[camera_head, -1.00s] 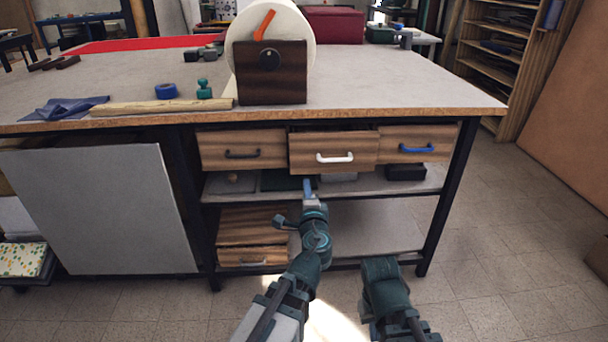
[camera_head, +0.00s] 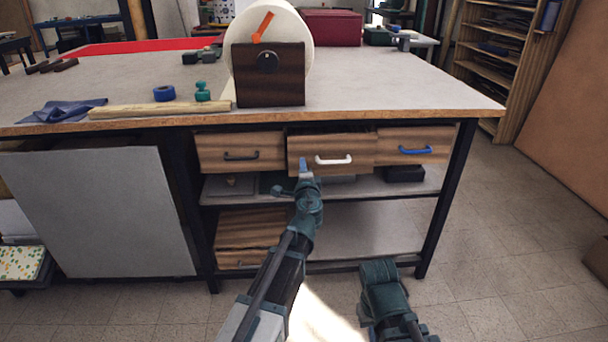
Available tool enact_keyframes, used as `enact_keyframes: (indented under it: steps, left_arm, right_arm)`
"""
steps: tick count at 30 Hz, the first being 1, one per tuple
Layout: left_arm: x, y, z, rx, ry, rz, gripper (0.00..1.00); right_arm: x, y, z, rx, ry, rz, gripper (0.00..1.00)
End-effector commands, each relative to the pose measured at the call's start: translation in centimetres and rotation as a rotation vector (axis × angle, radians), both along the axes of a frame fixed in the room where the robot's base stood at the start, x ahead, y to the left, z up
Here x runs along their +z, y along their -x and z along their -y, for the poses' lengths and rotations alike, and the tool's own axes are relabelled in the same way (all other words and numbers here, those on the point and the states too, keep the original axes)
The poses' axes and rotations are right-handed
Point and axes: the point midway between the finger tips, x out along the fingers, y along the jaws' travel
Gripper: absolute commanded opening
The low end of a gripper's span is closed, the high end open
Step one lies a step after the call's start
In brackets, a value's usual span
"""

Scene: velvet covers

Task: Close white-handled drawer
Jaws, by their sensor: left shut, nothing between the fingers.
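The white-handled drawer (camera_head: 300,148) is the middle of three wooden drawers under the worktop. It stands out further than its neighbours, so it is partly open. Its white handle (camera_head: 333,160) is on its front. My left gripper (camera_head: 303,164) is shut and empty, pointing up at the lower left part of this drawer front, left of the handle. I cannot tell whether the fingertips touch the wood. My right arm (camera_head: 386,295) shows low in the view, below the lower shelf; its fingers cannot be made out.
A black-handled drawer (camera_head: 240,152) is on the left and a blue-handled drawer (camera_head: 416,146) on the right. Below are an open shelf (camera_head: 365,184) and a smaller wooden drawer unit (camera_head: 250,228). A dark table leg (camera_head: 447,200) stands on the right, with clear floor beyond.

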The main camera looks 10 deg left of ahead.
Motion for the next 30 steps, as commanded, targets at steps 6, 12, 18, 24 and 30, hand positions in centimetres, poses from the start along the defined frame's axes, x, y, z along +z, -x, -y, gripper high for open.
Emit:
enact_keyframes:
  steps: [6, 12, 18, 24, 30]
  left_arm:
    - [0.0, -1.4, -0.5, 0.0, 0.0, 0.0, 0.0]
    - [0.0, -1.5, -0.5, 0.0, 0.0, 0.0, 0.0]
    - [0.0, -1.5, -0.5, 0.0, 0.0, 0.0, 0.0]
    - [0.0, -4.1, -1.2, 0.001, 0.0, 0.0, 0.0]
    - [0.0, -6.6, -2.1, 0.001, 0.0, 0.0, 0.0]
  right_arm:
    - [0.0, 0.0, 0.0, 0.0, 0.0, 0.0, 0.0]
    - [0.0, 0.0, 0.0, 0.0, 0.0, 0.0, 0.0]
    - [0.0, 0.0, 0.0, 0.0, 0.0, 0.0, 0.0]
    - [0.0, 0.0, 0.0, 0.0, 0.0, 0.0, 0.0]
    - [0.0, 0.0, 0.0, 0.0, 0.0, 0.0, 0.0]
